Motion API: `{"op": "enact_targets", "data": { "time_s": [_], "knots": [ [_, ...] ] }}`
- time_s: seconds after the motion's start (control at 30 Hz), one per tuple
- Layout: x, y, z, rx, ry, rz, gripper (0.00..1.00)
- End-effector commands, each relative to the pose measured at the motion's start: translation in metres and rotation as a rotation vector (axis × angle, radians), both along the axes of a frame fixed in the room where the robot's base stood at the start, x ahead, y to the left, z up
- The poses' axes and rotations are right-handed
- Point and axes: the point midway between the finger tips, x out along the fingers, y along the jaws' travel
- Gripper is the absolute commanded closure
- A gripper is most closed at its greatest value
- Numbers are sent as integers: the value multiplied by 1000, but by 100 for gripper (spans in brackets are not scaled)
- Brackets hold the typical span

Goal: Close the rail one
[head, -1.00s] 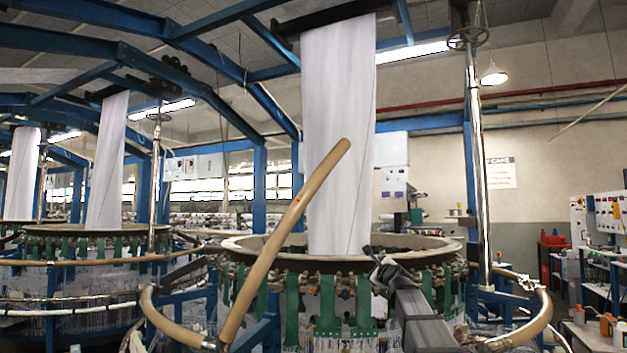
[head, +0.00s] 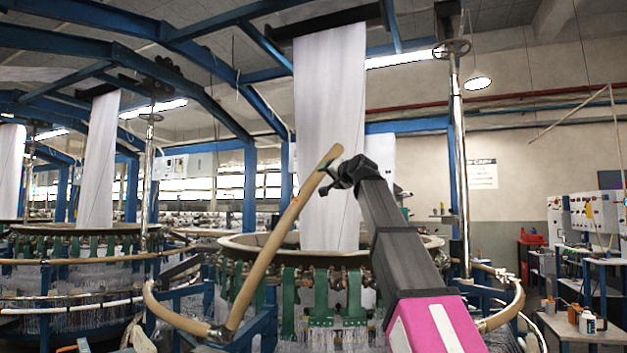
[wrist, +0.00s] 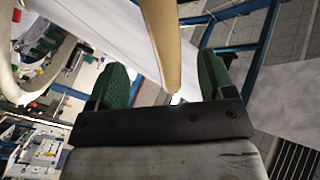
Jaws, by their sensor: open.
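Rail one, a tan bar (head: 277,240), stands raised and tilted, its lower end at a joint by the loom's front left and its upper end up to the right. My gripper (head: 329,170) is at the rail's upper end, in front of the white fabric. In the wrist view the rail (wrist: 163,35) shows between the two green finger pads of my gripper (wrist: 163,66), with a gap on each side. The fingers are open. Whether the rail touches the palm is hard to tell.
The circular loom's ring (head: 240,243) with green brackets is behind the rail. White fabric (head: 328,110) hangs down into it. A lower tan rail (head: 172,314) curves at the front left and another (head: 507,308) at the right. A chrome post (head: 460,180) stands right.

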Motion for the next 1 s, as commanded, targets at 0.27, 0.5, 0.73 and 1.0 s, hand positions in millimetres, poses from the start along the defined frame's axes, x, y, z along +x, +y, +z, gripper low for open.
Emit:
{"op": "enact_targets", "data": {
  "time_s": [0.27,0.5,0.73,1.0],
  "knots": [
    [14,8,2,-9,-3,1,24],
    [47,28,3,-7,-2,3,24],
    [81,48,2,-7,-2,1,24],
    [93,56,1,-6,-3,1,24]
  ]
}}
